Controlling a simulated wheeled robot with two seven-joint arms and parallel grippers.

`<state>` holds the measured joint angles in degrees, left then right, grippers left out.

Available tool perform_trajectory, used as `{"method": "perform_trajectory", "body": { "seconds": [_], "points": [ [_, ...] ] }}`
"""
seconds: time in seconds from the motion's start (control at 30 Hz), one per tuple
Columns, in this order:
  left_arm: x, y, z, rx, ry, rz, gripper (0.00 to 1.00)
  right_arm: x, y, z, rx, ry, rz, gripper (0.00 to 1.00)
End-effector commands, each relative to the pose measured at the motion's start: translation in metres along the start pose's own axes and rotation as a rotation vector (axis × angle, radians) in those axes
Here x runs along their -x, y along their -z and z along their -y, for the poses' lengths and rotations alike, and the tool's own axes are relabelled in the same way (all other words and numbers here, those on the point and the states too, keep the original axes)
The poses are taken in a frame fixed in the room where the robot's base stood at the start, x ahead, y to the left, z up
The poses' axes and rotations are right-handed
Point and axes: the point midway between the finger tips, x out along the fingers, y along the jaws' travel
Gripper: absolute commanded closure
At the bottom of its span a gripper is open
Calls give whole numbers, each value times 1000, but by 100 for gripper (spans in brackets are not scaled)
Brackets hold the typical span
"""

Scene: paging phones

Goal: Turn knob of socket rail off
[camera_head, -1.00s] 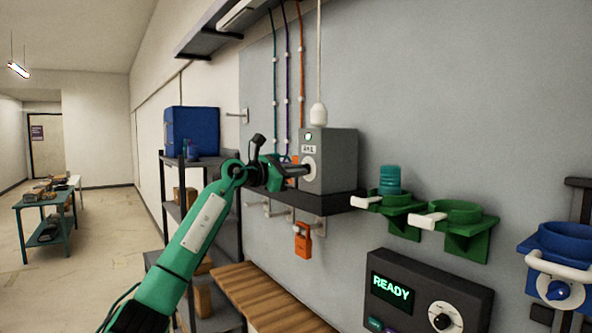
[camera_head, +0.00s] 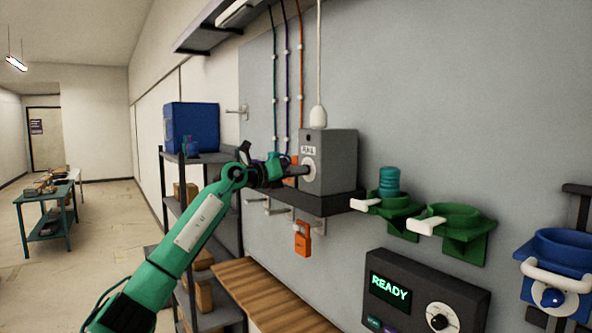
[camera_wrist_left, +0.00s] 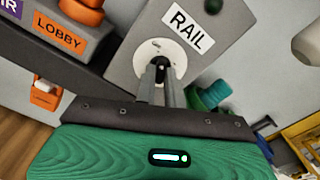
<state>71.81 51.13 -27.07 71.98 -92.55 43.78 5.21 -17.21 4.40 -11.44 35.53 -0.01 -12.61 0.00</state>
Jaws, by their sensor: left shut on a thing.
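The socket rail's grey box (camera_head: 337,162) stands on a dark shelf against the wall, and its RAIL label (camera_wrist_left: 187,22) is readable in the wrist view. A small lamp (camera_wrist_left: 213,6) on its face looks dark. The knob sits on a round white plate (camera_wrist_left: 182,52) on the box's front. My left gripper (camera_head: 302,170) reaches the plate from the left and is shut on the knob. Its fingers (camera_wrist_left: 161,82) hide most of the knob in the wrist view. My right gripper is not in view.
Green holders (camera_head: 455,216) with white handles are to the right. A dark panel reading READY (camera_head: 392,288) is below. A shelving rack (camera_head: 172,232) stands left.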

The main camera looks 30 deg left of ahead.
Motion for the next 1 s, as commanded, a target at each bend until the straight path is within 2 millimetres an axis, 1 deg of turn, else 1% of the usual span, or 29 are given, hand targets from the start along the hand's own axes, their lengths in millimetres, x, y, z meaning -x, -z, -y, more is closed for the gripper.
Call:
{"method": "perform_trajectory", "body": {
  "seconds": [0.2, 0.4, 0.67, 1.0],
  "points": [
    [0, -1, 0, 155, -1, 0, 100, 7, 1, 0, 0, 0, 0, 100],
    [0, -1, 0, 251, -2, 0, 100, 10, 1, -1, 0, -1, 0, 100],
    [0, 0, 0, 309, -1, 0, 100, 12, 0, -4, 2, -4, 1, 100],
    [0, 0, 0, 317, -1, 1, 100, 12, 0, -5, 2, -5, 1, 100]
  ]
}}
